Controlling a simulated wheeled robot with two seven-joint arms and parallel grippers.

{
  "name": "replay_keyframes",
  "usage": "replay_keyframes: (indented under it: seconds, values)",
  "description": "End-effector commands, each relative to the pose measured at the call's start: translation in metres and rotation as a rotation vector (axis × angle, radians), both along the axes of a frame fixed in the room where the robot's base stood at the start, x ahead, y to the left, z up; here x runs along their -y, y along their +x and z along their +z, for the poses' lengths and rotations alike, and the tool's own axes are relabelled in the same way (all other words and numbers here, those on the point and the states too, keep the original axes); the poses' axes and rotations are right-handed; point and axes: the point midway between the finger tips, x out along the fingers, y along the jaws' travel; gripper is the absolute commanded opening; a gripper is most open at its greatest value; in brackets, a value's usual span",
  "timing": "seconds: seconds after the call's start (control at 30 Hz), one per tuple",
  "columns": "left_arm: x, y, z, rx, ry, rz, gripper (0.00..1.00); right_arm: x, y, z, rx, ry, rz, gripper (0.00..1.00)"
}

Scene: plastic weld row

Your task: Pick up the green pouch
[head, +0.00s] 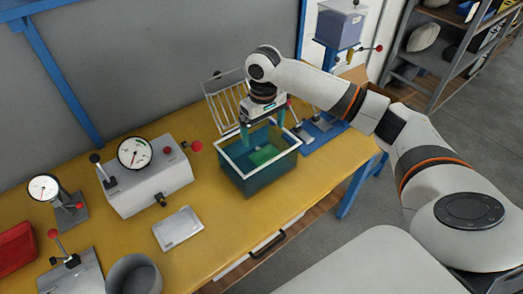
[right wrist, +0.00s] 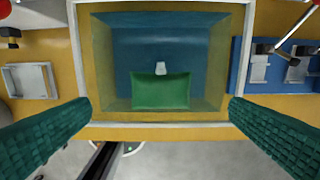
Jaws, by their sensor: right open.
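The green pouch (head: 264,155) lies flat inside a blue-green bin with a pale rim (head: 268,178). In the right wrist view the pouch (right wrist: 160,92) lies in the near half of the bin (right wrist: 160,124), close to its near wall. My right gripper (head: 263,127) is above the bin, pointing down, with its teal fingers spread wide and nothing between them. In the right wrist view the fingers frame the bin at left and right, apart from the pouch. My left gripper is not in view.
A small white item (right wrist: 161,68) lies beside the pouch in the bin. A wire rack (head: 226,103) stands behind the bin, and a blue fixture (head: 322,130) is to its right. A gauge box (head: 150,180) and a white tray (head: 179,229) are on the yellow table to the left.

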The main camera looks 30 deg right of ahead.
Motion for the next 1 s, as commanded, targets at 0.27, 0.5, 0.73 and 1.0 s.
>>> replay_keyframes:
  seconds: [0.27, 0.5, 0.73, 1.0]
  values:
    - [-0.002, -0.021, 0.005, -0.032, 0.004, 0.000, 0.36, 0.000, 0.000, -0.038, -0.001, 0.000, 0.000, 1.00]
    - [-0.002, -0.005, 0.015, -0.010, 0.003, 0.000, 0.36, 0.001, 0.001, -0.062, -0.002, 0.000, 0.001, 1.00]
    - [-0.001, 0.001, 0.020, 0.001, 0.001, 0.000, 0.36, 0.002, 0.001, -0.090, 0.001, -0.001, 0.001, 1.00]
    - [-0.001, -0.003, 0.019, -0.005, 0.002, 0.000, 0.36, 0.002, 0.001, -0.093, 0.002, 0.000, 0.002, 0.98]
